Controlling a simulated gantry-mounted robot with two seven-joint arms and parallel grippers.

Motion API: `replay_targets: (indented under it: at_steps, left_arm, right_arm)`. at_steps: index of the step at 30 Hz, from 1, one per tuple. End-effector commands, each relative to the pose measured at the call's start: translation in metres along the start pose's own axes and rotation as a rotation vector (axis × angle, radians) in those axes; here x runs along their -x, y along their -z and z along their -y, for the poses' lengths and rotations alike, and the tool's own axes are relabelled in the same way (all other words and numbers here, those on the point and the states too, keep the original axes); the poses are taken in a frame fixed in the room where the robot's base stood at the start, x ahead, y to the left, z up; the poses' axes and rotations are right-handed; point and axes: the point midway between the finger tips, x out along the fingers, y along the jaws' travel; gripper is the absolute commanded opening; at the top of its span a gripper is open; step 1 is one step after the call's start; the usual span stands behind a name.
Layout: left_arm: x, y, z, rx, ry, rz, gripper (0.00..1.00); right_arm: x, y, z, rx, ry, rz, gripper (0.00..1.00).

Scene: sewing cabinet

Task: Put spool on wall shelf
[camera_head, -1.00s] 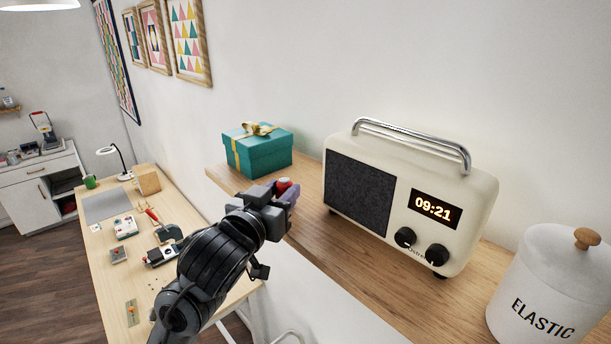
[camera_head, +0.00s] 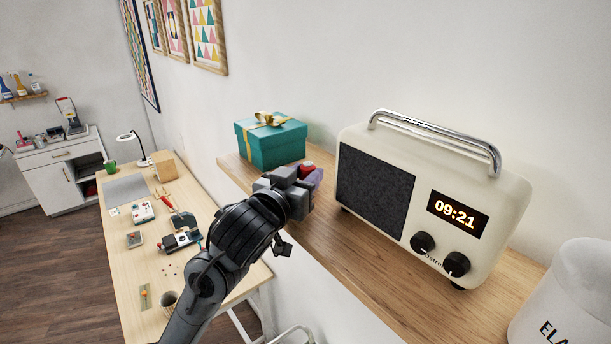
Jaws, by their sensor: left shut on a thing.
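A small red spool (camera_head: 307,169) shows between the fingers of my left gripper (camera_head: 309,175). The gripper is shut on it, and the fingers hide most of it. The gripper is over the wooden wall shelf (camera_head: 345,250), in the gap between a teal gift box and a cream radio. I cannot tell whether the spool touches the shelf. My right gripper is not in view.
The teal gift box (camera_head: 271,143) stands behind the gripper at the shelf's far end. Below left is a work table (camera_head: 125,250) with tools. Bare shelf lies before the radio.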

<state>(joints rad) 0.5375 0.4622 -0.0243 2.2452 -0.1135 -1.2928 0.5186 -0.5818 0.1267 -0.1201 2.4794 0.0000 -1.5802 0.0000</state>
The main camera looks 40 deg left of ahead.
Motion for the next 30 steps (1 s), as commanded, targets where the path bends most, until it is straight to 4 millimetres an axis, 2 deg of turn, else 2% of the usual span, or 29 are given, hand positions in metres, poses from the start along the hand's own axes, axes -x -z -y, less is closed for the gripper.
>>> replay_targets:
  at_steps: [3,4,8,21,26,30]
  left_arm:
    - [0.000,-0.005,0.000,0.000,0.000,0.000,0.08]
    - [0.000,-0.003,0.000,0.000,0.000,0.000,0.41]
    - [0.000,-0.003,0.000,0.000,0.000,0.000,0.61]
    - [0.001,0.002,0.000,-0.001,-0.001,0.000,0.62]
    - [0.020,0.001,-0.001,0.000,-0.002,0.000,0.62]
    - [0.048,0.002,-0.001,-0.001,-0.002,-0.001,0.62]
  right_arm:
    - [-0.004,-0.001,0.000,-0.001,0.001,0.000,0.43]
    - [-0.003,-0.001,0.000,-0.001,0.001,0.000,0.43]
    - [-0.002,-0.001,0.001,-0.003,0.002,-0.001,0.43]
    - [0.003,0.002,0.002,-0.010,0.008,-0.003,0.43]
    - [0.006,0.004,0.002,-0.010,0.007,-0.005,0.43]
    - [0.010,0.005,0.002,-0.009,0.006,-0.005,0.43]
